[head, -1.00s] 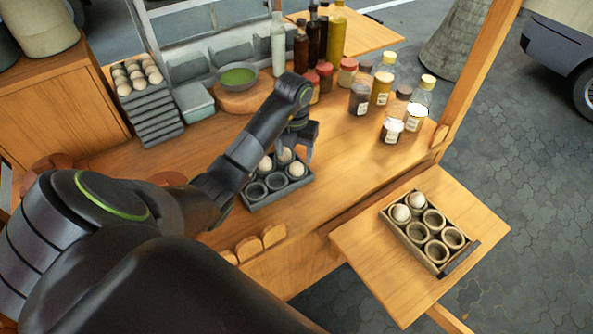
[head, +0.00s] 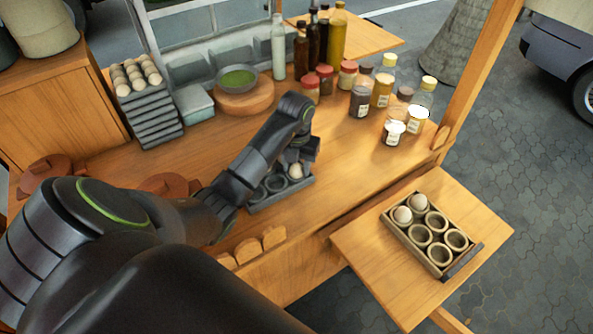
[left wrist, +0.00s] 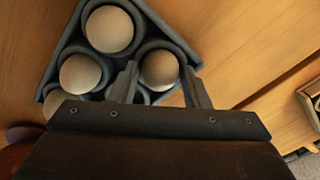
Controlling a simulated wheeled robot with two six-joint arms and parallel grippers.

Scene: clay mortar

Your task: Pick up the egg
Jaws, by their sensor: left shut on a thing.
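A pale egg (left wrist: 160,70) sits between the two fingers of my left gripper (left wrist: 163,88) in the left wrist view. The left gripper is shut on it, over a dark grey egg tray (left wrist: 195,55). The egg appears at its cup; I cannot tell whether it is lifted. More eggs sit in the tray's cups, such as one egg (left wrist: 108,30) and another egg (left wrist: 80,73). In the head view, my left gripper (head: 301,160) is low over the grey tray (head: 282,198), next to a visible egg (head: 296,171). My right gripper is not in view.
A wooden tray (head: 462,262) with two eggs and several empty cups stands on a side shelf (head: 370,245) at the right. Jars (head: 361,100) and bottles (head: 338,35) stand at the back. Stacked egg trays (head: 157,118) stand at the left.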

